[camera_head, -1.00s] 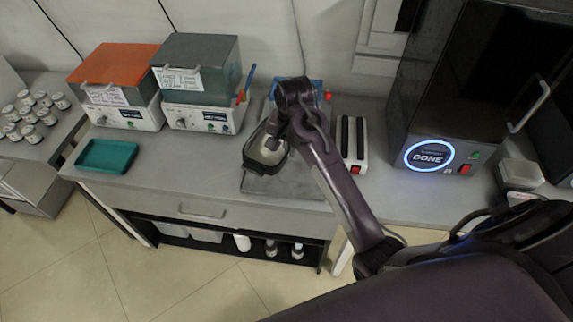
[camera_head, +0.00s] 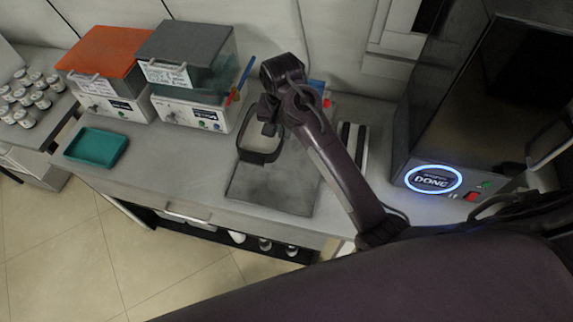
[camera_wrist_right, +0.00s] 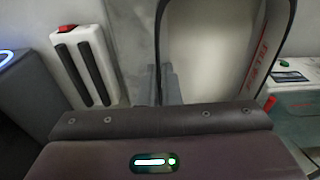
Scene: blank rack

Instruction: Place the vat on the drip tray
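The vat (camera_head: 262,158) is a dark-rimmed, rounded piece with a see-through or pale middle. My right gripper (camera_head: 268,129) appears shut on its upper rim and holds it tilted over the back left of a flat dark grey tray (camera_head: 272,190), which looks like the drip tray. Whether the vat touches the tray I cannot tell. In the right wrist view the vat's curved rim (camera_wrist_right: 292,30) rises past my gripper (camera_wrist_right: 170,85), with red lettering on its right side. My left gripper is not in view.
A teal tray (camera_head: 97,147) lies at the counter's left. Two lidded baths, orange-topped (camera_head: 103,52) and grey-topped (camera_head: 187,48), stand behind. A white slotted device (camera_head: 352,145) is right of the tray, partly behind my arm. A dark machine (camera_head: 470,110) shows DONE. Small jars sit far left.

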